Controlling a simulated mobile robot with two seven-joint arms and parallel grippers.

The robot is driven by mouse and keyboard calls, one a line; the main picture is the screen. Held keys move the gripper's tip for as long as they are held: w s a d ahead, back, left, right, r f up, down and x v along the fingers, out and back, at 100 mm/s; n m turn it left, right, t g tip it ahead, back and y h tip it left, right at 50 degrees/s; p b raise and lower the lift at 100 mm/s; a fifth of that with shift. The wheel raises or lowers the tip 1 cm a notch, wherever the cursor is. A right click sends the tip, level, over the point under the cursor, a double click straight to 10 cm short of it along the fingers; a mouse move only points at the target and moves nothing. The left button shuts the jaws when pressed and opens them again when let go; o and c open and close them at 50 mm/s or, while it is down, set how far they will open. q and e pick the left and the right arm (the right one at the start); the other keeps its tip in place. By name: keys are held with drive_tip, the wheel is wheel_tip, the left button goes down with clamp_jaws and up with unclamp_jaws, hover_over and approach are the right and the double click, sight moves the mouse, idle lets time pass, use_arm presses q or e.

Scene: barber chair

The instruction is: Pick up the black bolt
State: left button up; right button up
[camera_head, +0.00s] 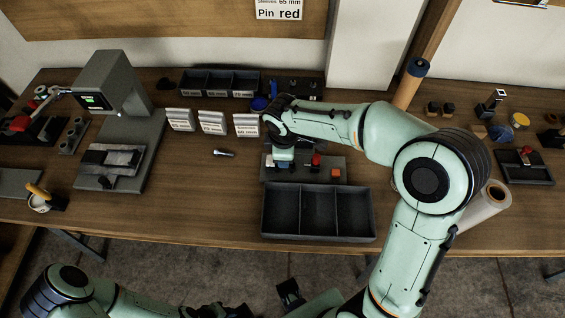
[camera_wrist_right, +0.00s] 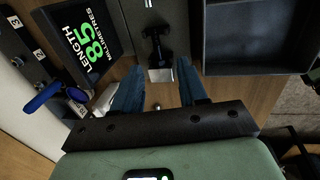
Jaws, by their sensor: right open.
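My right gripper (camera_head: 283,155) is low over the grey fixture plate (camera_head: 305,176) behind the divided tray; the arm hides part of the plate. In the right wrist view its two blue fingers (camera_wrist_right: 158,68) are apart, with nothing clamped between them. A black T-shaped piece (camera_wrist_right: 155,42) with a pale block at its near end lies beyond and between the fingertips; I cannot tell if it is the black bolt. A grey metal bolt (camera_head: 223,153) lies loose on the table, left of the gripper. My left gripper is at the bottom edge, dark and mostly cut off.
The empty three-part tray (camera_head: 318,241) stands at the table's front edge; its wall is close to the right gripper. Three white cards (camera_head: 212,123) stand behind the loose bolt. A display block reading 58 (camera_wrist_right: 82,40) is beside the fingers.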

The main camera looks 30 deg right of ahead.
drive_tip(key=f, duration=0.2)
drive_tip(key=w+f, duration=0.1)
drive_tip(key=f, duration=0.1)
drive_tip(key=d+f, duration=0.1)
drive_tip(key=f, duration=0.1)
drive_tip(key=shift+w+f, duration=0.15)
drive_tip(key=shift+f, duration=0.05)
clamp_jaws()
